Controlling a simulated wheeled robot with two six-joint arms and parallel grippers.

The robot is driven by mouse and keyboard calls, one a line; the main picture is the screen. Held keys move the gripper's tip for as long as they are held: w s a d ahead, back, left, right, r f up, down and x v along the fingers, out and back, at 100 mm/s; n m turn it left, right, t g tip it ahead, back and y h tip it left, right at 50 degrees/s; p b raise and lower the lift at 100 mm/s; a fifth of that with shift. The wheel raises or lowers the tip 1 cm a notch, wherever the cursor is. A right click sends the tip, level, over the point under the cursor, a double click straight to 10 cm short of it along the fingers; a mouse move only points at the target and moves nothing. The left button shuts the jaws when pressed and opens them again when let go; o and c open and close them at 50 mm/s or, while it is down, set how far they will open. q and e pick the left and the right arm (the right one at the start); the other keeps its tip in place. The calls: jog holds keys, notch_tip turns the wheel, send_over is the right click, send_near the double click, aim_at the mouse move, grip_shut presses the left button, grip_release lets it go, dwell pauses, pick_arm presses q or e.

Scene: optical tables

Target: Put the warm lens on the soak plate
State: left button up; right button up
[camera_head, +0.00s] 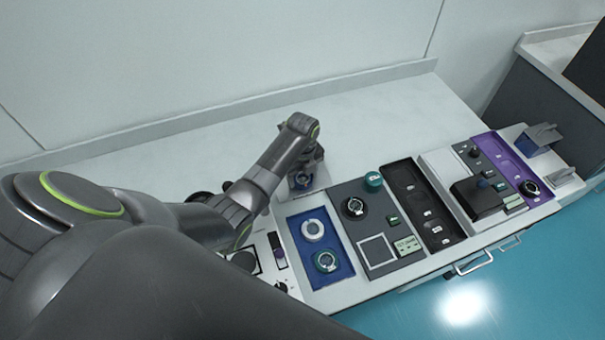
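My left arm comes in from the left and bends down at its far end. My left gripper (303,177) points down over a small pale plate behind the blue tray, and its fingers are too small and dark to read. A dark blue round part shows at the fingertips; I cannot tell whether it is gripped. The blue tray (340,277) holds a white ring-shaped part (313,229) and a green-rimmed round part (326,261). I cannot tell which part is the warm lens. A white-outlined square (377,252) on the dark grey panel may be the soak plate. My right gripper is out of view.
The grey panel also carries a black round knob-like part (355,207) and a teal cylinder (374,181). A black tray (425,212), a black box-like device (476,198) and a purple panel (511,165) stand to the right. The back of the white bench (390,115) is clear.

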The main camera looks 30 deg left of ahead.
aim_at(303, 178)
pick_arm(q)
jog(key=shift+o, duration=1.3)
jog(key=shift+r, duration=0.15)
notch_tip(303, 178, up, 12)
jog(key=shift+b, duration=0.35)
